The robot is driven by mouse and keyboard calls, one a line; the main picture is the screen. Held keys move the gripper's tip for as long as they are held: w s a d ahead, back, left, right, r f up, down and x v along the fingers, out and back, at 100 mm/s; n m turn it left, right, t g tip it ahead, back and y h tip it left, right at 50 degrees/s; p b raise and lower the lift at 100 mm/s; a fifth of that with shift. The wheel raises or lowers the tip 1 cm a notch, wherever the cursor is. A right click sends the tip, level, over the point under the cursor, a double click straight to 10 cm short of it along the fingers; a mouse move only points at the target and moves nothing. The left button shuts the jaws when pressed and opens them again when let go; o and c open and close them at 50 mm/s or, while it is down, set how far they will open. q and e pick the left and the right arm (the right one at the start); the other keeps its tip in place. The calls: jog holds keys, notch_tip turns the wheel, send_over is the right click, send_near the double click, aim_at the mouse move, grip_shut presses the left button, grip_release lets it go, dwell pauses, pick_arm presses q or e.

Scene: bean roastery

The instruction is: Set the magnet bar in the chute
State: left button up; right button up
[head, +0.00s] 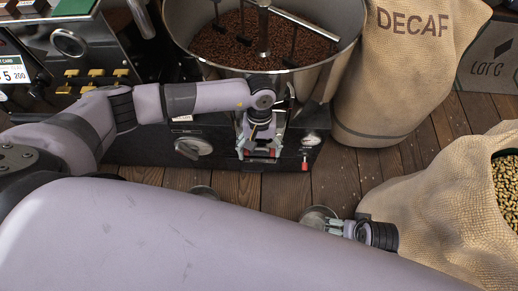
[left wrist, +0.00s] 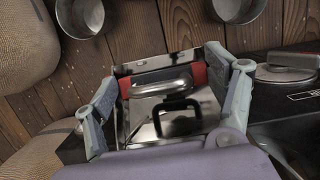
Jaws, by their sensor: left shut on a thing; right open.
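My left gripper (head: 260,155) is at the front of the black machine base, below the round cooling pan. In the left wrist view its two fingers (left wrist: 165,85) close from both sides on a metal piece with red ends, which I take to be the magnet bar (left wrist: 197,73). A silver handle sits between the red ends. The shiny metal chute (left wrist: 155,62) lies around and beneath the bar. I cannot tell whether the bar is seated in it or above it. My right gripper (head: 340,227) is open beside a metal cup (head: 318,215), low over the floor.
The steel pan (head: 345,60) of brown beans stands behind my left gripper. A DECAF sack (head: 400,85) and an open sack of pale beans (head: 440,205) stand right. Another metal cup (head: 203,190) is on the plank floor (head: 345,175). A red-tipped lever (head: 305,163) is close by.

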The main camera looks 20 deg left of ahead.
pick_arm(q)
jog(key=shift+s+a+f, duration=0.2)
jog(key=shift+f, duration=0.4)
jog(key=shift+c, duration=0.4)
jog(key=o, duration=1.4)
jog(key=shift+w, duration=0.25)
jog(key=shift+o, duration=0.2)
jog(key=v, duration=1.2)
jog(key=shift+d, duration=0.1)
